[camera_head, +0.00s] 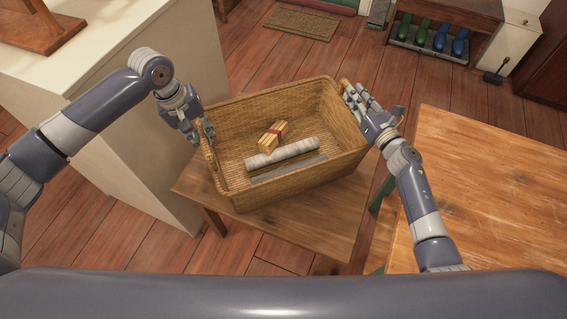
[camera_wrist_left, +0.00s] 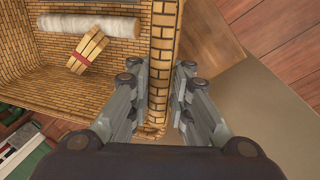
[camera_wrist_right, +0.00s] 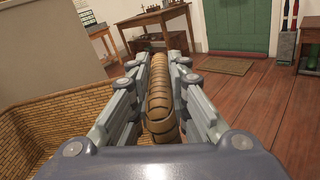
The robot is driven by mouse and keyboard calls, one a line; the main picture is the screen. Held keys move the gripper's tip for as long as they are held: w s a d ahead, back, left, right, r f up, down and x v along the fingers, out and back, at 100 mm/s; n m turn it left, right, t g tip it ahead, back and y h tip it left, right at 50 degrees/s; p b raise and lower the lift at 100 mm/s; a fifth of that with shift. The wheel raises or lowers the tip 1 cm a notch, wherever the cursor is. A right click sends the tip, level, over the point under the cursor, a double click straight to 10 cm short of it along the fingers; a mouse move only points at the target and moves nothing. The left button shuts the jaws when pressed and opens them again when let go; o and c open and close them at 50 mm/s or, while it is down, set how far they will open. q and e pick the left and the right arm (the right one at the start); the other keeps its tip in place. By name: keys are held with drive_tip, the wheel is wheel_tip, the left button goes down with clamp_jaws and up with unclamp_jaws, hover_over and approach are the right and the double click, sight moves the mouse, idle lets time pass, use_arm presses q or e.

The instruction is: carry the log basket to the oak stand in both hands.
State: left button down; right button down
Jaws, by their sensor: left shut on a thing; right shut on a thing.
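The log basket (camera_head: 305,186), a woven tan box with an open top, is in the middle of the head view. My left gripper (camera_head: 204,136) is shut on its left rim; in the left wrist view the basket's wall (camera_wrist_left: 164,35) runs between the fingers. My right gripper (camera_head: 352,98) is shut on the right end; in the right wrist view a rounded woven handle (camera_wrist_right: 160,95) lies between the fingers. A small wooden table (camera_head: 300,235) is under the basket; I cannot tell whether they touch.
In the basket lie a tied kindling bundle (camera_head: 272,138), a pale log (camera_head: 282,153) and a thin grey bar (camera_head: 288,170). A larger wooden table (camera_head: 490,200) is close on the right. A cream counter (camera_head: 130,140) is at left. Floor shows behind, with a doormat (camera_head: 300,24).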

use_arm(q)
drive_tip(key=shift+a+f+b, duration=0.25)
drive_tip(key=shift+f+b, duration=0.45)
drive_tip(key=shift+f, duration=0.05)
use_arm(e)
drive_tip(key=shift+w+d+f, duration=0.15)
drive_tip(key=shift+d+f, duration=0.25)
drive_tip(key=shift+f, duration=0.1)
use_arm(q)
drive_tip(key=c, duration=1.9)
unclamp_jaws()
drive_tip(key=shift+f, duration=0.1)
use_arm(e)
drive_tip(key=c, duration=1.8)
unclamp_jaws()
drive_tip(key=shift+f, duration=0.25)
drive_tip(key=shift+c, duration=0.2)
use_arm(q)
drive_tip(key=o, duration=0.4)
drive_tip(key=shift+s, duration=0.1)
use_arm(e)
drive_tip(key=o, duration=0.3)
drive_tip(key=shift+a, duration=0.1)
drive_tip(key=shift+r, duration=0.15)
use_arm(q)
drive_tip(key=shift+d, duration=0.25)
use_arm(e)
drive_tip(key=shift+s+a, duration=0.15)
drive_tip(key=shift+s, duration=0.05)
